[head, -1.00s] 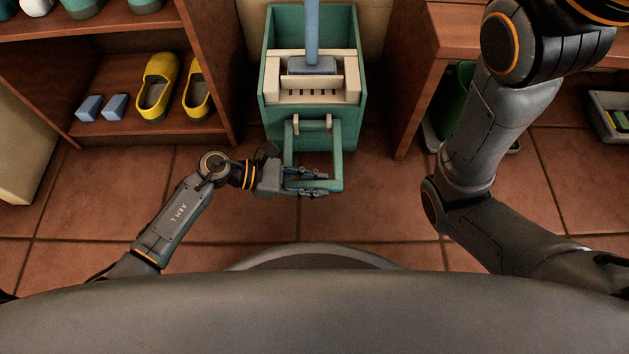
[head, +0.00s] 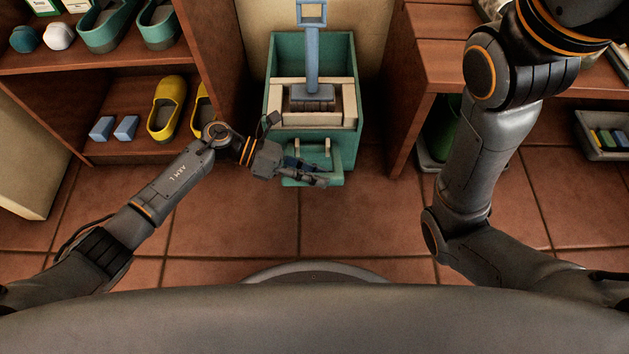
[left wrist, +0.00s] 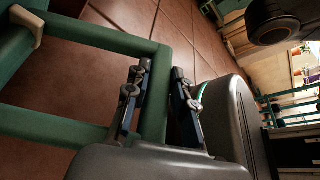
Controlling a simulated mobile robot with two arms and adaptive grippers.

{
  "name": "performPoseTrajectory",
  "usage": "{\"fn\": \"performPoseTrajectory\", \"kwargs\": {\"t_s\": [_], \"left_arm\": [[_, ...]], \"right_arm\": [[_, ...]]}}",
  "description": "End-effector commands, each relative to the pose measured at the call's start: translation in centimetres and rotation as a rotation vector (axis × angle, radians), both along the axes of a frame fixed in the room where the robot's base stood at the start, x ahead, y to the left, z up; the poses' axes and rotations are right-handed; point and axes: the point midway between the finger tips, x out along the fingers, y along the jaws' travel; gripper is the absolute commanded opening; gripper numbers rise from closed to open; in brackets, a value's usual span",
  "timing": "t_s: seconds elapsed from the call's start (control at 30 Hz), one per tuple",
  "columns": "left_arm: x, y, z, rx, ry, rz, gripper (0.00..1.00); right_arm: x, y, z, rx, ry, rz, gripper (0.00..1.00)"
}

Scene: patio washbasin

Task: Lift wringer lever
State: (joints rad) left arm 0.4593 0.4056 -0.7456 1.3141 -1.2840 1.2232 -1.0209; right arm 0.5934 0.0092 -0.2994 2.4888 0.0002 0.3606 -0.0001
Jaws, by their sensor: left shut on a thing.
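The wringer lever (head: 336,180) is a green U-shaped frame at the front of a green mop bucket (head: 356,95). My left gripper (head: 312,176) is shut on the lever's end crossbar, with a finger on either side of it. The left wrist view shows the lever (left wrist: 158,85) passing between the fingers of my left gripper (left wrist: 160,108). A blue mop (head: 311,70) stands upright in the beige wringer frame (head: 350,105). The fingers hide part of the lever in the head view. My right arm shows at right, but its gripper is out of view.
A wooden shelf with yellow clogs (head: 167,108) and blue blocks (head: 126,128) stands at left. A wooden bench (head: 440,70) stands at right, with a green bin (head: 442,130) under it. The tiled floor (head: 330,225) in front of the bucket is clear.

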Motion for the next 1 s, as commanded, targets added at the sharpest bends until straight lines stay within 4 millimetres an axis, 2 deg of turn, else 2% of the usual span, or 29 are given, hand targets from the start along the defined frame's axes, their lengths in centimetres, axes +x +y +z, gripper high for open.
{"fn": "performPoseTrajectory", "kwargs": {"t_s": [0.23,0.77,0.8,0.87,0.9,1.0], "left_arm": [[0.9,0.0,1.2,-0.002,0.083,0.001,0.00],[1.2,0.0,1.6,-0.004,0.107,0.005,0.00],[1.2,0.0,1.6,-0.004,0.107,0.005,0.32],[1.2,0.0,1.5,-0.003,0.106,0.004,0.44],[1.2,0.0,1.5,-0.003,0.106,0.004,0.47],[1.1,0.0,1.4,-0.002,0.107,0.002,0.47]], "right_arm": [[0.1,0.0,0.0,0.000,0.004,0.001,0.40],[0.2,0.0,0.0,-0.001,0.005,0.001,0.40],[0.2,0.0,0.0,-0.001,0.005,0.001,0.40],[0.2,0.0,0.0,-0.001,0.005,0.001,0.40],[0.2,0.0,0.0,-0.001,0.005,0.001,0.40],[0.2,0.0,0.0,-0.001,0.005,0.001,0.40]]}}
